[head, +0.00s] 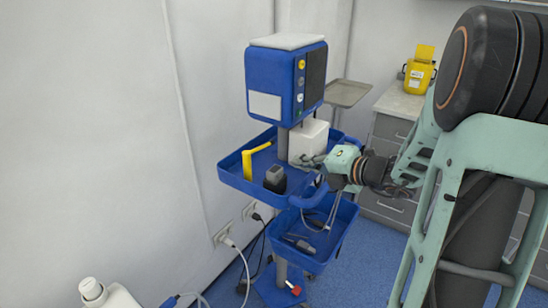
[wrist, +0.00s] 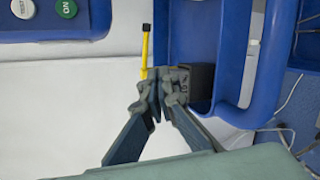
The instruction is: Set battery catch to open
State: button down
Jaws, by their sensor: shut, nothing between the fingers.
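I cannot make out for sure which part is the battery catch. A yellow bent lever-like piece (head: 247,164) stands at the left of the blue upper tray (head: 232,180) in the head view, and its yellow bar (wrist: 145,48) shows in the wrist view. A dark block with a grey top (head: 275,177) sits at the tray's front; its dark side (wrist: 203,82) shows in the wrist view. My gripper (wrist: 157,98) is shut and empty, its fingertips overlapping the dark block's near edge in the wrist view; contact is unclear. In the head view my gripper (head: 316,161) is at the tray's right.
A blue device (head: 264,104) with buttons stands above the tray on a pole. A white box (head: 308,140) is behind my gripper. A blue handle (wrist: 262,70) curves along the tray's side. A lower blue tray (head: 318,262) holds small items and cables. A yellow bin (head: 418,75) stands on the counter.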

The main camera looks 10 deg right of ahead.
jog(key=d+m+t, duration=0.1)
jog(key=m+t, duration=0.1)
jog(key=m, duration=0.2)
jog(key=b, duration=0.1)
send_near(266, 146)
jog(key=shift+y, duration=0.3)
jog(key=x, duration=0.7)
jog(key=shift+d+f, duration=0.15)
